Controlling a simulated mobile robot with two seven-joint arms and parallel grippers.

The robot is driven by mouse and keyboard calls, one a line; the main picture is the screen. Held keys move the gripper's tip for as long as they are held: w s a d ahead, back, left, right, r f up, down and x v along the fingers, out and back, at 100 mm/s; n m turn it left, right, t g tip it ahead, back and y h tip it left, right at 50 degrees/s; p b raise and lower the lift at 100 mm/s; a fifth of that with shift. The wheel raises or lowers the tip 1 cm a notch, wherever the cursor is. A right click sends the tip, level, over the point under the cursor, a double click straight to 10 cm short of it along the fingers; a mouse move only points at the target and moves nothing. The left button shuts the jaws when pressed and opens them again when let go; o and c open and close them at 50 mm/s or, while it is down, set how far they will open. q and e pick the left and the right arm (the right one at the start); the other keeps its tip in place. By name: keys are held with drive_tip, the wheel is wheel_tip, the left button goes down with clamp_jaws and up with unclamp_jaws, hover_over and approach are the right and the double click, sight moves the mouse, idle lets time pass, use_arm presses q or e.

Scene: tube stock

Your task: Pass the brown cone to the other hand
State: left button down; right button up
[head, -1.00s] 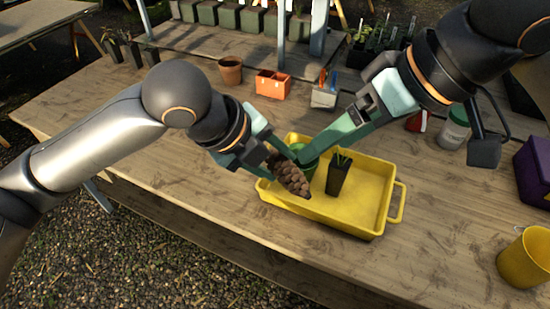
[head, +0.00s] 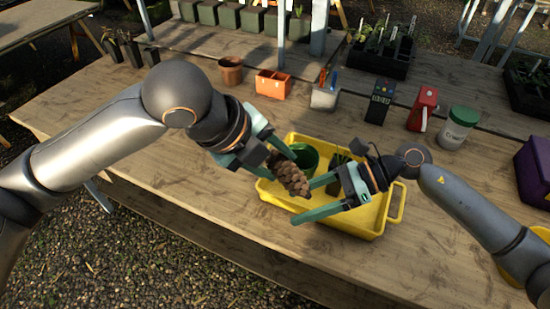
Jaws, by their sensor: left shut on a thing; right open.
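The brown cone (head: 290,178) is a scaly pine cone held in the air over the left part of the yellow tray (head: 368,230). My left gripper (head: 277,160) is shut on its upper end. The cone's lower end points down and to the right. My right gripper (head: 312,198) is open, with its two green fingers pointing left toward the cone's lower end. One finger appears close to the cone; I cannot tell whether it touches.
In the tray are a green pot (head: 304,157) and a dark pot with a plant (head: 337,165), partly hidden by my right gripper. Behind stand an orange planter (head: 272,85), a terracotta pot (head: 230,70), a red container (head: 423,108) and a white jar (head: 456,128). The table's front left is clear.

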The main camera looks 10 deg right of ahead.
drive_tip(key=s+a+f+m+t+y, duration=0.35)
drive_tip(key=a+f+m+t, duration=0.2)
drive_tip(key=f+m, duration=0.45)
drive_tip(key=s+d+f+m+t+h, duration=0.2)
drive_tip(key=s+f+m+t+h, duration=0.35)
drive_tip(key=s+f+m, duration=0.65)
drive_tip(key=w+d+f+m+h, duration=0.7)
drive_tip(key=d+f+m+h, duration=0.25)
drive_tip(key=d+m, duration=0.3)
wheel_tip(320, 180, up, 7)
drive_tip(key=s+a+m+g+y, duration=0.1)
drive_tip(key=s+a+m, duration=0.1)
drive_tip(key=m, duration=1.2)
drive_tip(key=shift+s+m+g, duration=0.35)
drive_tip(key=shift+g, duration=0.05)
